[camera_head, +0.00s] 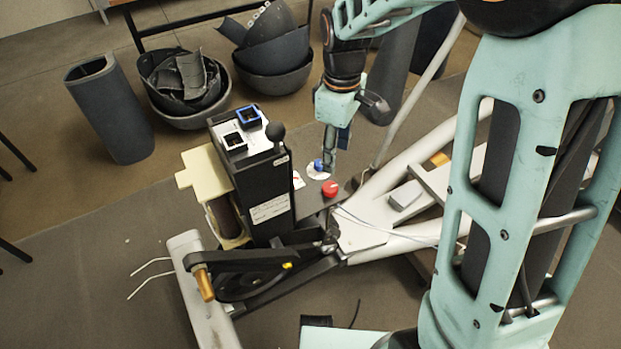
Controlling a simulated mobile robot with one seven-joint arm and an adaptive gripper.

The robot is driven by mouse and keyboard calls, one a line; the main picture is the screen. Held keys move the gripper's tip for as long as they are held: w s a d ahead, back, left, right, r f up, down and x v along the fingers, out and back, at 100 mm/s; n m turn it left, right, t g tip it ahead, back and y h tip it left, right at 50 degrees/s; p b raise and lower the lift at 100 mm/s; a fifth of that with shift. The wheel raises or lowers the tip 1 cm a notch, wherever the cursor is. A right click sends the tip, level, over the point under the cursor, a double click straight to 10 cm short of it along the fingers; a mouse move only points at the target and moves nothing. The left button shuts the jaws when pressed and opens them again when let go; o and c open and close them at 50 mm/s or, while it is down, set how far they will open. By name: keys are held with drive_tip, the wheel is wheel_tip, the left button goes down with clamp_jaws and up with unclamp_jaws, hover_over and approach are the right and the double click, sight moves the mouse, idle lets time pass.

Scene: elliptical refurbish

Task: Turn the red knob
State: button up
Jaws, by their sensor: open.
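The red knob (330,188) is a small round cap on the dark plate of the elliptical machine, right of its black upright housing (262,185). A blue knob (318,165) on a white disc sits just behind it. My gripper (329,160) points down from above, with its fingertips close to the blue knob and behind the red knob. I see a gap between the fingertips and the red knob. The fingers are small in this view, and whether they touch the blue knob is hard to tell. Nothing shows between them.
A black ball-topped lever (276,132) and blue- and white-framed square parts stand on the housing. White frame tubes (395,175) run to the right of the knobs. Bowls of dark scrap (184,88) and a dark bin (110,108) stand on the floor behind.

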sight(330, 187)
drive_tip(key=f+b, duration=0.1)
drive_tip(key=f, duration=0.2)
drive_tip(key=f+b, duration=0.1)
drive_tip(key=f, duration=0.7)
drive_tip(key=shift+s+a+f+b, duration=0.1)
drive_tip(key=shift+s+a+b, duration=0.1)
drive_tip(key=shift+a+b, duration=0.2)
drive_tip(key=shift+c, duration=0.3)
drive_tip(key=c, duration=1.1)
